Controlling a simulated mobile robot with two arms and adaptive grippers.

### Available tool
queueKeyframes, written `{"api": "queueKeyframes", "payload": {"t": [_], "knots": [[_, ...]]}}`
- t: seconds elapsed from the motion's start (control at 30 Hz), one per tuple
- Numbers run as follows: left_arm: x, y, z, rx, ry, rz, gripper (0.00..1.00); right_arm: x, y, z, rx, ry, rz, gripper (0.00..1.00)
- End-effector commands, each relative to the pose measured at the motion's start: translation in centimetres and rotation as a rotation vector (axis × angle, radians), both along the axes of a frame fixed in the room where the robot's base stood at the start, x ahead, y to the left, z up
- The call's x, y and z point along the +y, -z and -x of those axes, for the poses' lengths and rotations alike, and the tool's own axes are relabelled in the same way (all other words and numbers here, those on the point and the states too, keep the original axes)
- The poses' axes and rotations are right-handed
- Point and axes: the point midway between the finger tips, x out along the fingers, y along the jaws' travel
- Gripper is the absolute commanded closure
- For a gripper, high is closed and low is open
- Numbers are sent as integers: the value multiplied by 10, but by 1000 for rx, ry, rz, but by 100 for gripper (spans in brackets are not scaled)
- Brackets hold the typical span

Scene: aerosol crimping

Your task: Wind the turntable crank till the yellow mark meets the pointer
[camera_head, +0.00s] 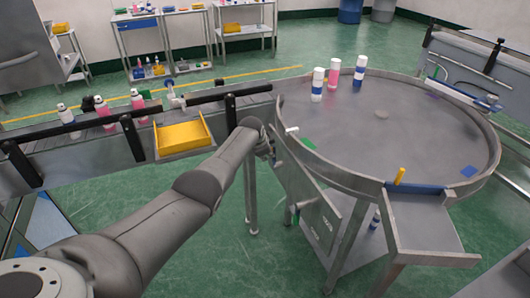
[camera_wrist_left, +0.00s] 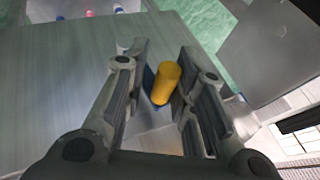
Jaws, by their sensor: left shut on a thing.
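The round grey turntable (camera_head: 385,135) fills the right half of the head view. My left gripper (camera_head: 268,150) is at its left side, mostly hidden behind my arm. In the left wrist view a yellow cylindrical handle (camera_wrist_left: 165,82) stands between the two fingers, and the gripper is shut on it. The crank's arm is not clear in either view. Green (camera_head: 308,144) and blue (camera_head: 468,171) patches show on the disc. A yellow peg (camera_head: 400,175) stands at the near rim; I cannot tell whether it is the mark or the pointer. My right gripper is not in view.
Several spray cans (camera_head: 333,74) stand at the turntable's far left edge. A conveyor (camera_head: 85,140) carrying cans runs in from the left, with a yellow bin (camera_head: 183,135) on its near side. A metal chute (camera_head: 425,225) juts from the near rim.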

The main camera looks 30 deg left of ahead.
Motion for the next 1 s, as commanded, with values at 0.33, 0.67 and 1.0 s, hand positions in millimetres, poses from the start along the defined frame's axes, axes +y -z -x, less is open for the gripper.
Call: {"api": "queueKeyframes", "payload": {"t": [0.33,0.67,1.0], "knots": [[-1,-5,-4,-15,1,-2,62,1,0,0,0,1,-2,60],[-1,-3,-2,-10,1,0,62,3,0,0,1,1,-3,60],[-1,-16,7,-10,0,0,62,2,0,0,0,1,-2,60]]}}
